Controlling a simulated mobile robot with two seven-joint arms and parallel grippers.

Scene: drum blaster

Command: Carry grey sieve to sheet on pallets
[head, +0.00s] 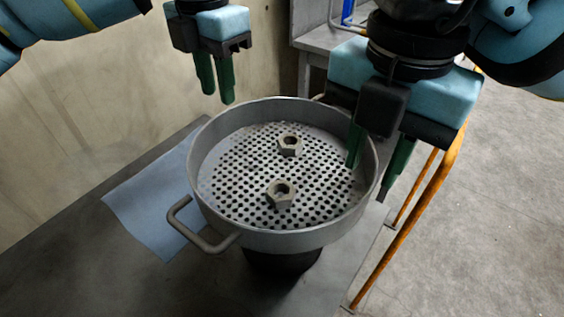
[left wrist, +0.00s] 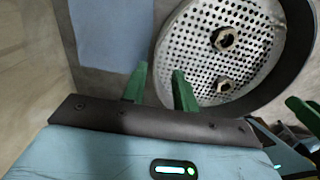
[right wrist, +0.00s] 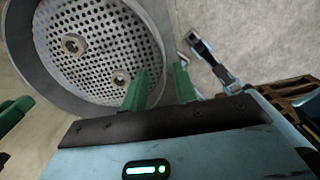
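The grey sieve (head: 210,210) is a round pan with a perforated floor and a loop handle (head: 205,240) at its near left. It sits level on a dark round support (head: 283,261), and two hex nuts (head: 289,146) (head: 281,193) lie inside. My left gripper (head: 215,90) is open and empty above the far left rim, apart from it. My right gripper (head: 377,170) is open at the right rim, one finger in front of the pan's inside and one outside; contact cannot be told. It also shows in the right wrist view (right wrist: 160,88). No sheet on pallets is clearly identifiable.
A light blue sheet (head: 150,205) lies on the grey tabletop (head: 120,270) left of the sieve. A wall (head: 90,120) stands behind. An orange frame (head: 400,245) stands at right. A brown slatted object (right wrist: 300,95) shows in the right wrist view. Open floor (head: 490,220) lies right.

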